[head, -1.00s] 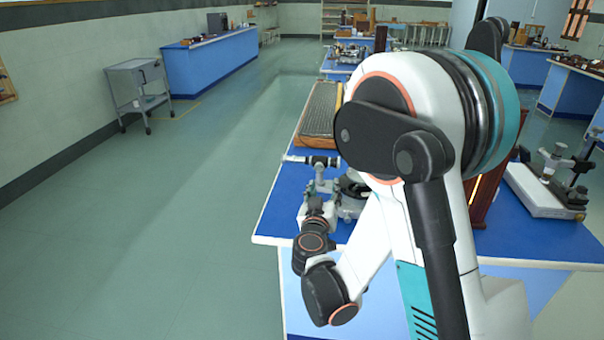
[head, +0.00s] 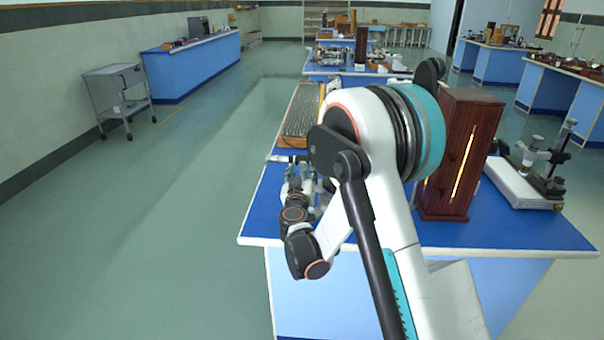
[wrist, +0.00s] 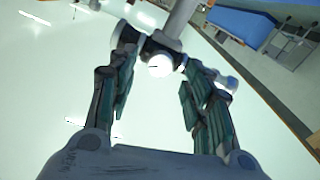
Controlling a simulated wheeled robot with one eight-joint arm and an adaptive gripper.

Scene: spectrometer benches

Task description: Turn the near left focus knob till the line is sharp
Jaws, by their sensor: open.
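The spectrometer on the near blue bench (head: 510,233) is mostly hidden behind my arm in the head view; part of its horizontal tube (head: 281,159) shows at the left edge. In the wrist view a dark and pale tube assembly lies ahead, with a bright round white piece (wrist: 160,65) between the fingers. I cannot tell whether this is the focus knob. My gripper (wrist: 158,75) is open, a finger on each side of that piece; contact cannot be told. The line's sharpness is not visible.
A tall wooden box (head: 470,125) with a glowing slit stands right of my arm. A white-based instrument (head: 520,187) is at the bench's right. A ribbed grey board (head: 300,115) lies behind the spectrometer. The floor at left is clear up to a grey trolley (head: 117,85).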

